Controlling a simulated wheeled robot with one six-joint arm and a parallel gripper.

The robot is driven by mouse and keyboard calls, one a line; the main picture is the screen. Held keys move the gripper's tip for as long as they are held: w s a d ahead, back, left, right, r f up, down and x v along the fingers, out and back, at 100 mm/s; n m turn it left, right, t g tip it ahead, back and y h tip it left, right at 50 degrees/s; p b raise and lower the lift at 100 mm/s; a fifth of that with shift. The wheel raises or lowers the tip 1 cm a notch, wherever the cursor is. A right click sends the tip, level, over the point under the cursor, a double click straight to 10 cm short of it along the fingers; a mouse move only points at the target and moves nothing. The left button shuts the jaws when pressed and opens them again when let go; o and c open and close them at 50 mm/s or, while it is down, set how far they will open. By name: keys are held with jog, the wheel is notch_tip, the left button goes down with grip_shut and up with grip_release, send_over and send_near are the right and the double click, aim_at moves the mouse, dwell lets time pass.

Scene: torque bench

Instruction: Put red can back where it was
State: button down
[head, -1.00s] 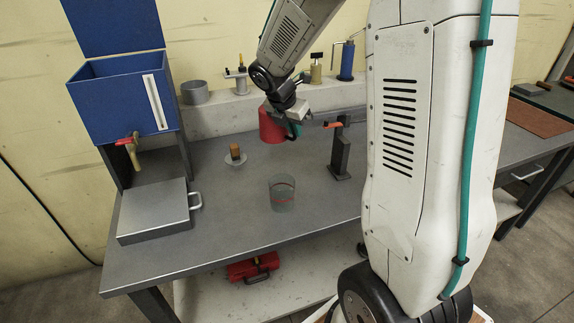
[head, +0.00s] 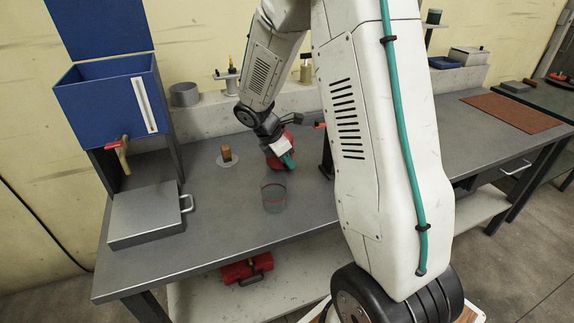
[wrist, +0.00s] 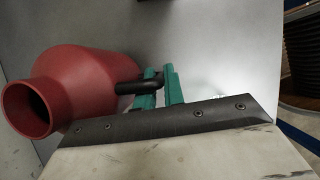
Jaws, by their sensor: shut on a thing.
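The red can (head: 274,161) is over the middle of the grey bench, partly hidden by my gripper in the head view. In the wrist view the red can (wrist: 85,85) lies to the left, with its round open mouth facing the camera and a dark handle on its right side. My gripper (head: 288,162) has green-padded fingers; in the wrist view they (wrist: 160,88) are closed on the dark handle. I cannot tell whether the can's base touches the bench.
A clear beaker (head: 273,198) stands just in front of the can. A cork-like piece on a disc (head: 226,155) is to the left. A dark post (head: 327,160) stands close on the right. A blue bin with a tap (head: 107,103) and a grey box (head: 146,216) fill the left side.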

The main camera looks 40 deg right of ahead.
jog(key=shift+f, duration=0.95)
jog(key=c, duration=1.5)
grip_release()
jog(key=shift+f, duration=0.15)
jog(key=s+a+r+m, duration=0.2)
jog(key=a+r, duration=0.2)
jog(key=r, duration=0.4)
jog(key=s+a+r+m, duration=0.2)
jog(key=s+a+r, duration=0.15)
jog(key=r, duration=0.55)
jog(key=s+a+r+m+y, duration=0.1)
jog(key=s+a+m, duration=0.2)
jog(key=s, duration=0.4)
jog(key=s+a+r+m+t+y, duration=0.1)
jog(key=s+a+r+m+y, duration=0.1)
jog(key=s+a+m, duration=0.2)
jog(key=s+a+r+m+t+y, duration=0.1)
jog(key=s+a+r+m, duration=0.1)
jog(key=s, duration=0.8)
jog(key=a+m, duration=0.1)
jog(key=m, duration=0.1)
jog(key=shift+s+a+m+y, duration=0.25)
jog(key=shift+m+y, duration=0.05)
jog(key=shift+y, duration=0.1)
